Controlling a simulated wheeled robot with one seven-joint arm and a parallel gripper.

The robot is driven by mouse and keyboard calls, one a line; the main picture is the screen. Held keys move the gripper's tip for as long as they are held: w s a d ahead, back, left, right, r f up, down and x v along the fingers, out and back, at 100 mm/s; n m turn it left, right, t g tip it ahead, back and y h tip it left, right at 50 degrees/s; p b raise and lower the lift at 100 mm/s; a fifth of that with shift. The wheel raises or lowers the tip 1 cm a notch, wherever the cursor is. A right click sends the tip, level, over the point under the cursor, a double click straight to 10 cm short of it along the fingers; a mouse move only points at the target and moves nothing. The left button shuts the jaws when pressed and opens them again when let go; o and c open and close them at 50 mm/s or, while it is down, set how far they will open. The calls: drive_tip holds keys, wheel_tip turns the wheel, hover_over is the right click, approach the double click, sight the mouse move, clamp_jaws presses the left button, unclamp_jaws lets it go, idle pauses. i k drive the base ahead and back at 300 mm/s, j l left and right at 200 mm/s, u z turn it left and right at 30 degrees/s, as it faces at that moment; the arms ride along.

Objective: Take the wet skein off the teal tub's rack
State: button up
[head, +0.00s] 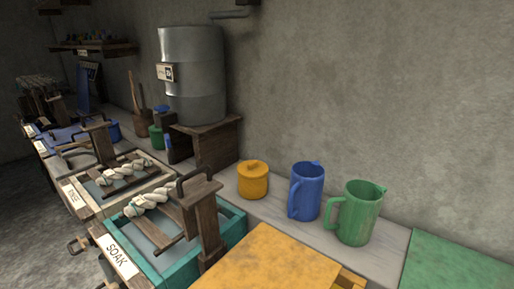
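The teal tub (232,234) stands at the lower middle-left of the head view, with a white card reading "SOAK" (118,257) on its near side. A dark wooden rack (176,232) lies across its top, over grey liquid. A cream twisted skein (149,201) rests on the far part of this rack. I cannot tell from its look whether it is wet. A wooden post with a dark curved handle (201,200) rises at the tub's right side. My gripper is not in view.
A pale tub (158,177) behind holds a similar skein (124,173). Blue tubs stand farther left. An orange pot (252,180), blue jug (306,190) and green jug (356,212) stand along the wall. A yellow board (265,262) lies right of the teal tub. A metal drum (192,75) stands behind.

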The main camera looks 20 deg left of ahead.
sight(137, 207)
drive_tip(key=u, duration=1.3)
drive_tip(key=i+j+z, duration=0.1)
drive_tip(key=z, duration=0.6)
drive_tip(key=i+j+z, duration=0.1)
drive_tip(key=j+z, duration=0.35)
drive_tip(key=j, duration=0.4)
drive_tip(key=j+z, duration=0.5)
drive_tip(key=j, duration=1)
drive_tip(key=k+j+z, duration=0.1)
drive_tip(key=j, duration=0.6)
drive_tip(key=k+j, duration=0.1)
drive_tip(key=j, duration=0.55)
drive_tip(key=j+z, duration=0.1)
drive_tip(key=j, duration=0.55)
drive_tip(key=k+j, duration=0.15)
drive_tip(key=j, duration=0.55)
